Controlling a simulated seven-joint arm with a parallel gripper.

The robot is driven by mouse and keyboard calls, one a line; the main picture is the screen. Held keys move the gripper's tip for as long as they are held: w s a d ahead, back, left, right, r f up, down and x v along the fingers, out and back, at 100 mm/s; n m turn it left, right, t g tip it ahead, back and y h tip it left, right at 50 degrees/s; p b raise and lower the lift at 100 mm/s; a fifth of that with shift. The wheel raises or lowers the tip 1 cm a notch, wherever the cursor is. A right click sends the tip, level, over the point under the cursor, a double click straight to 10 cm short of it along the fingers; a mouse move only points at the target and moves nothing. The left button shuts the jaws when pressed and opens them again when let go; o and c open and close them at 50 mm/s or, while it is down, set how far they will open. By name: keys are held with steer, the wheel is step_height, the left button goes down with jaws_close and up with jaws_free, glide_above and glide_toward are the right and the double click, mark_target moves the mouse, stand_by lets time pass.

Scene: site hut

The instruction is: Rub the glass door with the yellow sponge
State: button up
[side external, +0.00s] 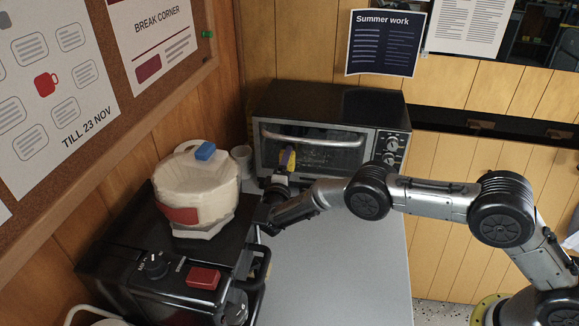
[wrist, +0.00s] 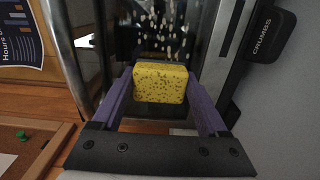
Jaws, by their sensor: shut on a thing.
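The glass door (side external: 330,153) is the dark front of a small oven (side external: 330,103), shut, with a silver handle bar across its top. In the wrist view the glass door (wrist: 170,42) carries many pale specks. My gripper (side external: 286,160) is in front of the left part of the door. The yellow sponge (wrist: 160,82) is held between its two purple fingers, and its far edge faces the glass. In the side view the sponge (side external: 291,158) is small and partly hidden by the fingers. I cannot tell whether it touches the glass.
A black tab marked CRUMBS (wrist: 265,33) juts out beside the door. A cream pot-like container (side external: 195,190) with a blue block (side external: 205,151) on it stands left of my gripper, on a black appliance (side external: 135,250). The grey counter (side external: 340,260) in front of the oven is mostly clear.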

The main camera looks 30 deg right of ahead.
mark_target(331, 161)
steer(key=shift+s+d, duration=1.45)
steer(key=shift+s, duration=0.05)
steer(key=shift+s+d, duration=1.4)
steer(key=shift+d, duration=0.2)
steer(key=shift+s+d, duration=1.3)
steer(key=shift+s, duration=0.1)
steer(key=shift+w, duration=0.1)
steer(key=shift+w+a+r, duration=0.1)
steer(key=shift+w+a, duration=4.15)
steer(key=shift+a, duration=0.05)
steer(key=v, duration=0.6)
steer(key=shift+s+a, duration=0.1)
